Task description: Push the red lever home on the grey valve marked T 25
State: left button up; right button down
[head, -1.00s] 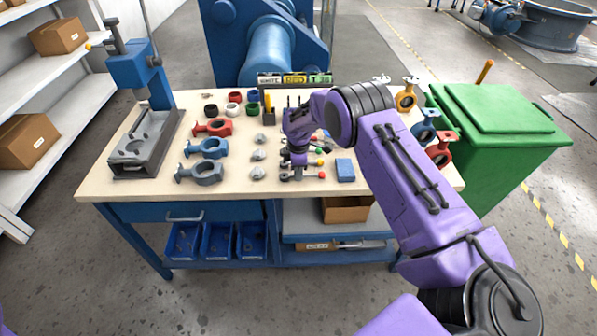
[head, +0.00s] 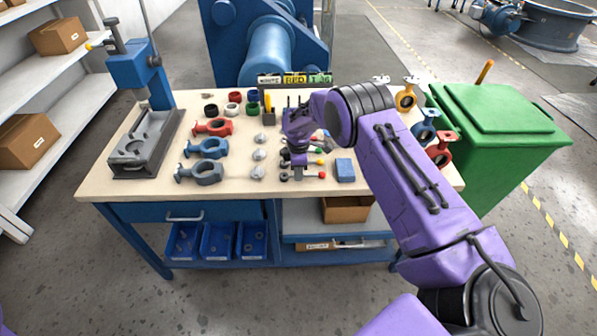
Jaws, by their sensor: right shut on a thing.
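The grey valve (head: 200,172) lies at the front left of the workbench, below a blue valve; I cannot read any T 25 mark on it. The red-knobbed lever (head: 314,174) lies at the bench's front middle, nearest the front edge of several levers with coloured knobs. My right gripper (head: 297,174) reaches down from above onto this lever, between its dark hub and its red knob. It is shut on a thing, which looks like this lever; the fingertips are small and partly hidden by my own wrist. My left gripper is not in view.
A red valve (head: 212,127) and a blue valve (head: 207,148) lie behind the grey one. Small grey parts (head: 259,155) stand between the valves and levers. A blue block (head: 345,170) lies right of the levers. A blue press (head: 140,75) stands at left.

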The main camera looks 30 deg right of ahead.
dwell(0.3)
notch_tip(320, 180, up, 2)
jog(key=shift+r+p, duration=0.2)
jog(key=shift+p, duration=0.85)
jog(key=shift+r, duration=0.35)
